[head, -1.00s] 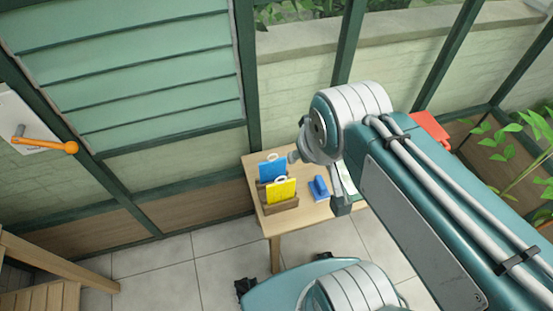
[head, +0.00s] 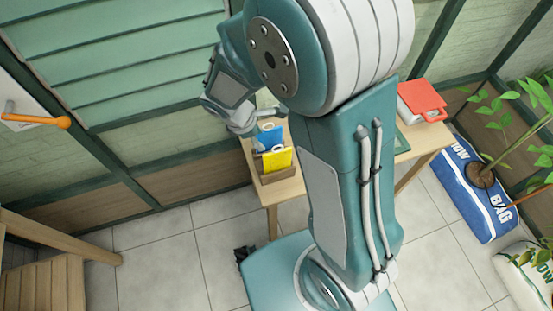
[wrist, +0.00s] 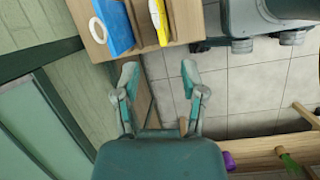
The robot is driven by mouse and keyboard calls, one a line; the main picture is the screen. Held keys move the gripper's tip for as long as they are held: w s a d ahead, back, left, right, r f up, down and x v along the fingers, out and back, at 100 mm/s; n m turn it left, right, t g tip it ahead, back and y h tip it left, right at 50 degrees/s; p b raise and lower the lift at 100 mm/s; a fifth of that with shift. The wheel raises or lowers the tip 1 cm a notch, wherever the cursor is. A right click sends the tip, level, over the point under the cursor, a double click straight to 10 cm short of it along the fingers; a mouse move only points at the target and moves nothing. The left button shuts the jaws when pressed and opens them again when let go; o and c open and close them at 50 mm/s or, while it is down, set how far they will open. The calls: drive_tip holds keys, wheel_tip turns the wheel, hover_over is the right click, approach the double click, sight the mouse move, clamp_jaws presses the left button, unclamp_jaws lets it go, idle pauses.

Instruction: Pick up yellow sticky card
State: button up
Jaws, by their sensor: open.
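The yellow sticky card (head: 277,160) stands upright in a wooden holder (head: 282,176) on the table. A blue card (head: 268,138) stands behind it in the same holder. In the wrist view the yellow card (wrist: 159,22) is at the top edge, partly cut off, with the blue card (wrist: 115,25) to its left. My gripper (wrist: 159,76) is open and empty, its fingers apart from the cards. In the head view my gripper (head: 257,122) is at the back left of the holder, close to the blue card, and partly hidden.
The wooden table (head: 418,143) carries a red item (head: 424,99) at its right end. My arm hides the table's middle. A green-framed wall is close behind the table. A blue bag (head: 472,190) and plants stand at the right. An orange handle (head: 50,121) is at the left.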

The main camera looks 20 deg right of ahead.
drive_tip(key=n, duration=0.2)
approach(270, 160)
drive_tip(key=shift+h, duration=0.3)
drive_tip(key=x, duration=0.5)
drive_tip(key=shift+w+a, duration=0.25)
drive_tip(key=shift+w, duration=0.05)
drive_tip(key=shift+x, duration=3.05)
drive_tip(key=shift+a, duration=0.2)
clamp_jaws()
